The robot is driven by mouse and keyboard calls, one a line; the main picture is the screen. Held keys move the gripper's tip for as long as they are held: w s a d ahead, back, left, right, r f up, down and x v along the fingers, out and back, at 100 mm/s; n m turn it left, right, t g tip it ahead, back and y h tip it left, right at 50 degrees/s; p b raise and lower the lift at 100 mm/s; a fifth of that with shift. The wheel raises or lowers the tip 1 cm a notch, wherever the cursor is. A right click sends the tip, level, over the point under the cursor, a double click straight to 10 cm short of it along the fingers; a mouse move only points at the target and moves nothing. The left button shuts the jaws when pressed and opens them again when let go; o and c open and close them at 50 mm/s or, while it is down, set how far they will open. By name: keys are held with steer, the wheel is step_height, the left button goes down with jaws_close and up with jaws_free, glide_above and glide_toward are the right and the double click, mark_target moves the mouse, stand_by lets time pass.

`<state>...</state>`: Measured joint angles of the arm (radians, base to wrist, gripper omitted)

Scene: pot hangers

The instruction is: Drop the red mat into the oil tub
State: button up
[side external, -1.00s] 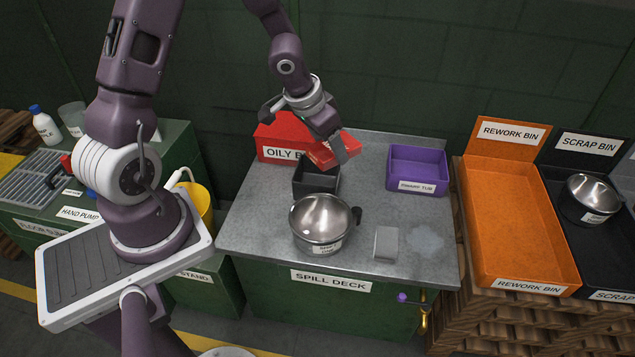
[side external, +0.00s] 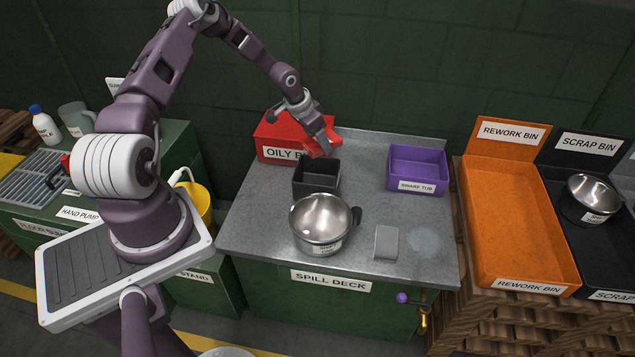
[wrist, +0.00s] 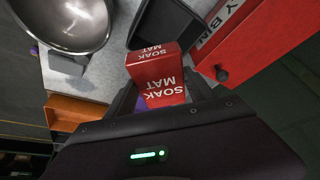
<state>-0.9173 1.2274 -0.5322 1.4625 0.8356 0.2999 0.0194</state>
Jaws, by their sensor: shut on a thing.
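The red mat is a small block marked SOAK MAT in the wrist view (wrist: 160,72); it also shows in the side view (side external: 325,146). My gripper (side external: 318,139) is shut on it and holds it above the deck, by the rear of a dark open tub (side external: 316,183). This dark tub has no label I can read; I take it for the oil tub. Its inside looks empty from the side. In the wrist view the dark tub (wrist: 172,28) lies just beyond the mat, partly hidden by it.
A red bin labelled OILY B... (side external: 272,140) stands close behind the dark tub. A metal pot (side external: 320,222) stands in front of it. A purple swarf tub (side external: 417,170) is right, and a grey block (side external: 386,242) is front right. The deck between the tubs is clear.

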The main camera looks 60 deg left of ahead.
steer(key=shift+a+f, duration=0.3)
steer(key=shift+f, duration=2.9)
steer(key=o, duration=1.5)
steer(key=shift+r, duration=0.1)
